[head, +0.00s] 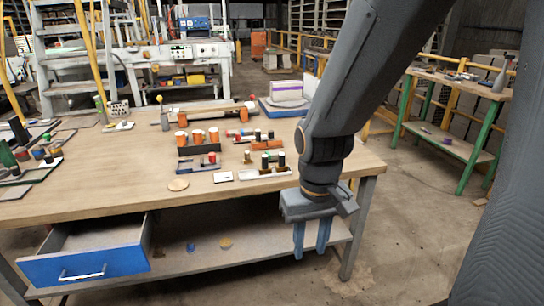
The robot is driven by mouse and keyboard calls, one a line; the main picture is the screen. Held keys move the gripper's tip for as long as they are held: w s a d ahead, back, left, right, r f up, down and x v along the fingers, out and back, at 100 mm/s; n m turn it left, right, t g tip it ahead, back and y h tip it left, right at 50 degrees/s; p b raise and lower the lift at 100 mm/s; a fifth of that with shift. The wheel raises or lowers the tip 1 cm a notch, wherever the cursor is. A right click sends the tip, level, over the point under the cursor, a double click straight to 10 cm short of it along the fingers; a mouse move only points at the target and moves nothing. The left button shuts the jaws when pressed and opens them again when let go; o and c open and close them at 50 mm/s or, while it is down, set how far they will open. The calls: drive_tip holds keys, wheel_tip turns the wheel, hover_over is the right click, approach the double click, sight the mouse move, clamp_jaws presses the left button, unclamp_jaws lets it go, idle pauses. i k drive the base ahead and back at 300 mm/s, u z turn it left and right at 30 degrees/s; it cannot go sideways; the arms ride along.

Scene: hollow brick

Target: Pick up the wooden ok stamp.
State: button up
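My gripper (311,252) hangs in front of the workbench's right front corner, pointing down, below the level of the top. I cannot make out for certain which thing is the wooden ok stamp. Small upright pieces, some with dark, red or green tops, stand in low racks on the wooden workbench top (100,198), left of and beyond my gripper. One is an orange-brown rack (267,144). They are too small to read any marking.
A blue drawer (85,265) is pulled out at lower left. A green-legged table (450,145) stands at right, with clear floor between.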

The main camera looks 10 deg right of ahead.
sight(247, 159)
drive_tip(key=k, duration=0.6)
drive_tip(key=u, duration=0.55)
drive_tip(key=i, duration=1.25)
drive_tip(key=z, duration=0.95)
drive_tip(key=i, duration=0.9)
drive_tip(key=z, duration=0.15)
